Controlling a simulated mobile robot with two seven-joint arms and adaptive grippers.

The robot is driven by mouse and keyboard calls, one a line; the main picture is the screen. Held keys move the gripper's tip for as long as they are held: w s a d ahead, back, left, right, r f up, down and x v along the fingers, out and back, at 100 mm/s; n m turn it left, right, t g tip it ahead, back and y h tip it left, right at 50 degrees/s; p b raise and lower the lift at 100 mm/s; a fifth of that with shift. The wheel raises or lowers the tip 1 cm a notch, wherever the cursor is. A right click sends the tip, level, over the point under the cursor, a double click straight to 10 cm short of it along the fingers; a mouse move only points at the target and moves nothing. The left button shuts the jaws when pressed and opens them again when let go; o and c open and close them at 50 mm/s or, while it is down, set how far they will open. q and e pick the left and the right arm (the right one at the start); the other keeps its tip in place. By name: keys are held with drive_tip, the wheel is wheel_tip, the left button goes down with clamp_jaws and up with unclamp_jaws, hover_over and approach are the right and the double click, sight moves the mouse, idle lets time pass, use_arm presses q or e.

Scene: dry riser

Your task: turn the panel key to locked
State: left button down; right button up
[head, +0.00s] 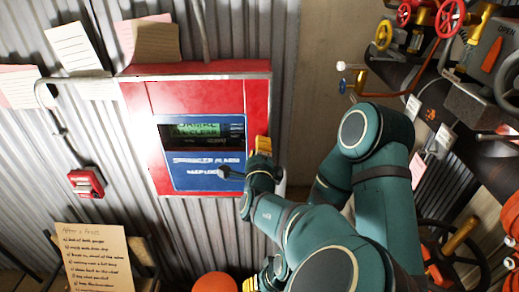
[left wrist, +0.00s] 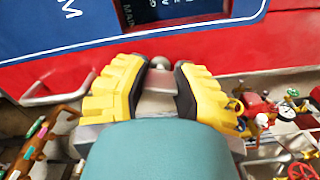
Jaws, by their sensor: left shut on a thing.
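The alarm panel (head: 210,75) is a red box on the corrugated wall, with a blue face (head: 190,178) and a lit green display (head: 198,130). My left gripper (left wrist: 160,80) has its yellow fingers at the panel's red margin, beside the blue face. They are shut on a small grey metal piece with a round end, which looks like the panel key (left wrist: 160,62). In the head view the wrist hides most of this grip. A small dark round piece (head: 224,172) shows over the blue face; I cannot tell what it is. Yellow pads of another gripper (head: 250,284), apparently my right, are cut off at the bottom edge.
A small red call box (head: 87,183) hangs at the left. A handwritten note (head: 95,255) stands at the lower left. Pipes and valves with a red handwheel (head: 450,17) crowd the right side. A grey bar handle (left wrist: 58,92) shows beside my left fingers.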

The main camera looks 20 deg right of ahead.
use_arm(q)
drive_tip(key=shift+f+n+b, duration=0.15)
drive_tip(key=shift+n+b, duration=0.95)
drive_tip(key=shift+b, duration=0.1)
drive_tip(key=shift+n+b, duration=0.55)
drive_tip(key=shift+n, duration=0.25)
drive_tip(key=shift+r, duration=0.2)
drive_tip(key=c, duration=0.7)
unclamp_jaws()
drive_tip(key=shift+o, duration=0.2)
